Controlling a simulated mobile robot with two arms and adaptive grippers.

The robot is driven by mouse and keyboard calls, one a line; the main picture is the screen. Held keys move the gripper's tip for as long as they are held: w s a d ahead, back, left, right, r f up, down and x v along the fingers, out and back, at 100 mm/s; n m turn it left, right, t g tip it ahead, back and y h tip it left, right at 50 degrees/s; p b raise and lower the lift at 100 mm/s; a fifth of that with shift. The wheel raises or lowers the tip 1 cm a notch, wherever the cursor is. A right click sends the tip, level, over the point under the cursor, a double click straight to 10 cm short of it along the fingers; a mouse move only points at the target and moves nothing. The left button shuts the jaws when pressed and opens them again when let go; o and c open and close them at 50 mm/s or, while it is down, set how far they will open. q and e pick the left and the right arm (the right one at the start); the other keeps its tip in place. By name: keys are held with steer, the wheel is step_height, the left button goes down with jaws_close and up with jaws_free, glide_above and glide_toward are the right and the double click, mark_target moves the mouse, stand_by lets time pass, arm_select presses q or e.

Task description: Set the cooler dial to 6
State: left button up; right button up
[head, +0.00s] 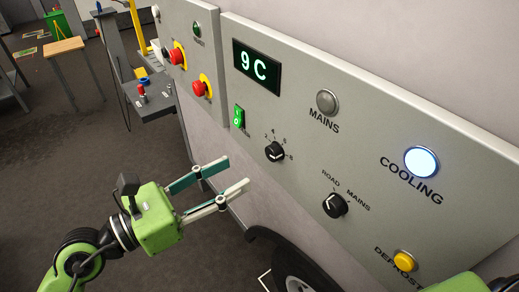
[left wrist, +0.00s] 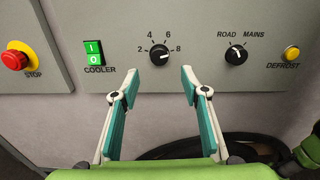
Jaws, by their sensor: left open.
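The cooler dial (head: 274,151) is a black round knob on the grey panel, with numbers 2, 4, 6 and 8 around it. It also shows in the left wrist view (left wrist: 159,56), ahead of the fingers. My right gripper is not in view.
The green cooler switch (head: 239,117) is left of the dial, under a display (head: 257,67) reading 9 C. A road/mains knob (head: 334,205), yellow defrost button (head: 404,261), lit cooling lamp (head: 421,162) and red stop button (head: 201,88) are nearby. A wheel (head: 300,275) lies below.

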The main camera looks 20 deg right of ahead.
mark_target(270, 154)
arm_select(q)
steer(key=p+x, duration=0.2)
steer(key=x, duration=0.5)
steer(key=shift+w+d, duration=0.15)
steer(key=shift+d, duration=0.15)
steer(key=shift+w+d, duration=0.2)
steer(key=shift+d, duration=0.25)
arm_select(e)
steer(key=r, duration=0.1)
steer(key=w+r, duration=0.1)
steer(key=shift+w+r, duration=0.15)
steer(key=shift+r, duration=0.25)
arm_select(q)
steer(key=c, duration=1.1)
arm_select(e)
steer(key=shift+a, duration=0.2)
